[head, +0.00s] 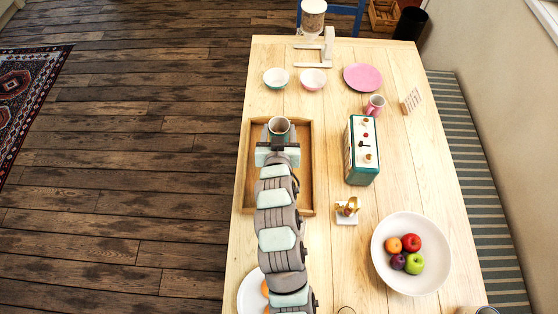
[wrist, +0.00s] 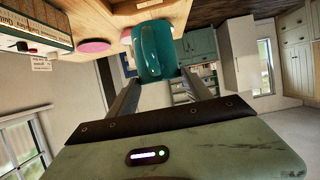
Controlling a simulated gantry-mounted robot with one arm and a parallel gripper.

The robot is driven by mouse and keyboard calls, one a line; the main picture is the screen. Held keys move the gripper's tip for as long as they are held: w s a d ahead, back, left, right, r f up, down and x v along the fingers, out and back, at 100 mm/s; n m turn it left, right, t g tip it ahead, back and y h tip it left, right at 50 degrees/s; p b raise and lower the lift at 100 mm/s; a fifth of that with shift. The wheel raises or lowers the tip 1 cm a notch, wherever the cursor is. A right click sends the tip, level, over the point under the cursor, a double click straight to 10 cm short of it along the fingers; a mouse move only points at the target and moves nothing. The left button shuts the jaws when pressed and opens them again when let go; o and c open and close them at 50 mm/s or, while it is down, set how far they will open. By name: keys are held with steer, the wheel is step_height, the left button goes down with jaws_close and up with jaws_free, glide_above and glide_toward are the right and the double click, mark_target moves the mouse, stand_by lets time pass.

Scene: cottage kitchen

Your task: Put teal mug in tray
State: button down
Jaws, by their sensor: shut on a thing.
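The teal mug (head: 279,126) is at the end of my arm in the head view, its open top facing the camera. In the wrist view the teal mug (wrist: 154,50) sits between the two fingers. My gripper (head: 279,138) is shut on it; its fingers also show in the wrist view (wrist: 160,82). The wooden tray (head: 306,190) lies on the table beneath my arm. The mug is over the tray's far part; I cannot tell whether it touches the tray floor. My arm hides much of the tray's middle.
A teal radio-like box (head: 362,150) stands right of the tray. Two small bowls (head: 276,78) (head: 313,79), a pink plate (head: 363,77) and a pink mug (head: 375,105) are beyond it. A white fruit bowl (head: 411,280) and a small gold-and-white item (head: 347,212) are nearer right.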

step_height(320, 180, down, 17)
steer(key=shift+f, duration=0.2)
stand_by(0.3)
steer(key=shift+f, duration=0.15)
steer(key=shift+c, duration=2.2)
jaws_free()
